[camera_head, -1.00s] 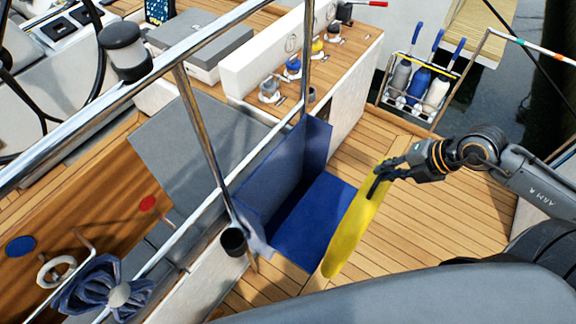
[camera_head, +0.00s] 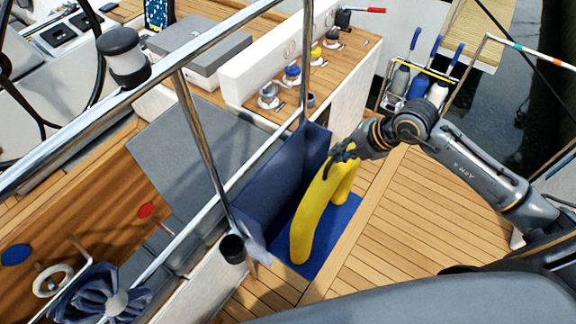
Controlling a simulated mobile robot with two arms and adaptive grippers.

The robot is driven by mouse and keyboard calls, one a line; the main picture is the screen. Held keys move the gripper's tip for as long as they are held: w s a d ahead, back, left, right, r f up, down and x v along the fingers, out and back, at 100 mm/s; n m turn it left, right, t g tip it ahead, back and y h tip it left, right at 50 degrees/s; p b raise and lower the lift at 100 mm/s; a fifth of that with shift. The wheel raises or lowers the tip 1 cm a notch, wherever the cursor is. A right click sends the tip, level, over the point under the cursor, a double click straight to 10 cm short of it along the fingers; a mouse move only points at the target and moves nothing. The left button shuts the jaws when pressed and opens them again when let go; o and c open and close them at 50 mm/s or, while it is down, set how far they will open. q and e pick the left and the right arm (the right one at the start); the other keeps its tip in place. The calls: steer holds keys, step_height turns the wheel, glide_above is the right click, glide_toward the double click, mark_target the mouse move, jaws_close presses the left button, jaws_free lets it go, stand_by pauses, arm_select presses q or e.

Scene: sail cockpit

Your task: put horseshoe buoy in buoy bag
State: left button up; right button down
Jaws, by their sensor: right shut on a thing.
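The yellow horseshoe buoy (camera_head: 317,212) hangs from my right gripper (camera_head: 343,155), which is shut on its upper part. The buoy is seen at an angle with both of its arms pointing down. It is in front of the blue buoy bag (camera_head: 285,183), over the bag's blue base or flap (camera_head: 341,222). I cannot tell whether the buoy touches the blue base. The buoy hides part of the bag's interior. My left gripper is not in view.
A steel rail (camera_head: 204,153) and its posts cross in front of the bag on the left. Several winches (camera_head: 269,93) sit on the wooden ledge behind. The teak deck (camera_head: 420,220) at right is clear.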

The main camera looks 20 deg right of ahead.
steer(key=shift+w+a+b, duration=0.6)
steer(key=shift+w+a, duration=4.2)
steer(key=shift+w, duration=1.3)
step_height(320, 180, down, 18)
steer(key=b, duration=1.3)
steer(key=shift+r+b, duration=0.15)
steer(key=shift+b, duration=0.15)
steer(key=c, duration=1.7)
jaws_free()
steer(key=shift+s+f, duration=0.15)
steer(key=shift+f, duration=0.05)
steer(key=shift+c, duration=0.2)
steer(key=o, duration=0.3)
